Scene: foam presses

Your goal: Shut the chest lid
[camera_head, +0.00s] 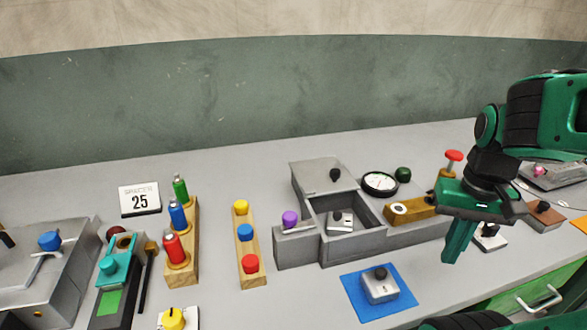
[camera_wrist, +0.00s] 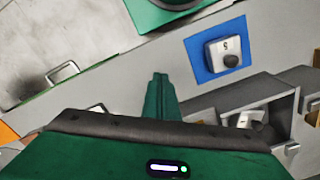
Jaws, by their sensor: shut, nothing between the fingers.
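The grey chest (camera_head: 345,255) stands in the middle of the bench, and its compartment is open at the top. A small grey block with a dark knob (camera_head: 341,220) lies inside. The grey lid (camera_head: 312,178) with a black knob lies behind the opening, clear of it. My gripper (camera_head: 456,250) is shut and empty, to the right of the chest, pointing down. In the wrist view its closed fingers (camera_wrist: 160,88) show at centre, and part of the chest (camera_wrist: 237,92) is at the lower right.
A weight (camera_head: 380,286) sits on a blue mat (camera_head: 358,303) in front of the chest. A purple-knobbed grey block (camera_head: 295,250) adjoins its left side. A round dial (camera_head: 380,183) and a wooden block (camera_head: 412,209) stand to its right. Racks of coloured pieces (camera_head: 246,262) are farther left.

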